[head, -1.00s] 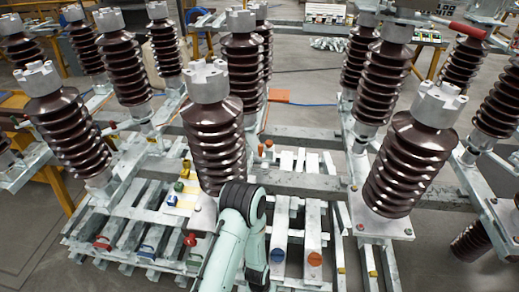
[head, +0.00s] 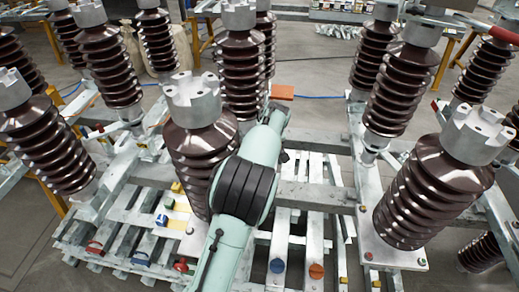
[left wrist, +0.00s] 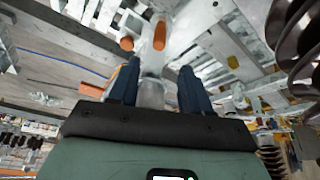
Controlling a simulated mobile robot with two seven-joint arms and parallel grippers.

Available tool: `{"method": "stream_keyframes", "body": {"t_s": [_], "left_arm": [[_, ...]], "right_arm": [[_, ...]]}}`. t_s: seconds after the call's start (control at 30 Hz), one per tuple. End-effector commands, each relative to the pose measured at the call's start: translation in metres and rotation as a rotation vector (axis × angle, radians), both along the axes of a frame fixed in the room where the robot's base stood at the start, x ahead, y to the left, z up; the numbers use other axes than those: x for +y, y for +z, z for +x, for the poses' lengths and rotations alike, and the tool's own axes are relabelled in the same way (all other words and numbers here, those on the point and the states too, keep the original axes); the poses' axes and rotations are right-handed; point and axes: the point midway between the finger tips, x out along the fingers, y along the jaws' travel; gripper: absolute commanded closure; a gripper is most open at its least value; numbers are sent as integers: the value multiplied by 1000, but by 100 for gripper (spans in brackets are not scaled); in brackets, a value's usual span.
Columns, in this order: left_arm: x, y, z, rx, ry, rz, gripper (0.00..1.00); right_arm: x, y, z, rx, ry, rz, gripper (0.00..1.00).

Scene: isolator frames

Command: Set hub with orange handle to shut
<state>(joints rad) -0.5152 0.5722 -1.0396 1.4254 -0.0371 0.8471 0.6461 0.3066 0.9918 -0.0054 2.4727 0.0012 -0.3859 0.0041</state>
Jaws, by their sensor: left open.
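In the left wrist view, an orange handle (left wrist: 160,36) stands out at the top of a pale metal hub (left wrist: 151,68). A second, shorter orange piece (left wrist: 127,44) sits just left of it. My left gripper (left wrist: 158,82) has its two dark blue fingers apart, with the pale hub showing between and beyond them. I cannot tell whether the fingers touch it. In the head view my left arm reaches up the middle and hides those two orange pieces and my fingertips. An orange disc (head: 316,271) shows on the frame lower right. My right gripper is not in view.
Tall brown ribbed insulators stand close on both sides, one (head: 203,150) beside my arm and one (head: 430,195) at right. A blue disc (head: 277,266) and red pieces (head: 95,247) sit on the slatted frame. An orange block (head: 282,92) lies beyond my arm.

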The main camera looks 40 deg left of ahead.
Motion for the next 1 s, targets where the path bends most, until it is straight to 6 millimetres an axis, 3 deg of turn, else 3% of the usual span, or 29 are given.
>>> {"method": "stream_keyframes", "body": {"t_s": [0.27, 0.7, 1.0], "left_arm": [[6, -16, 2, 4, 2, 0, 52], [34, -97, 22, 3, 2, 1, 52], [42, -123, 28, 0, 0, 0, 52]], "right_arm": [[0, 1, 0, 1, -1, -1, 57], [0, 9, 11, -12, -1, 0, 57], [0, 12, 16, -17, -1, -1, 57]]}}
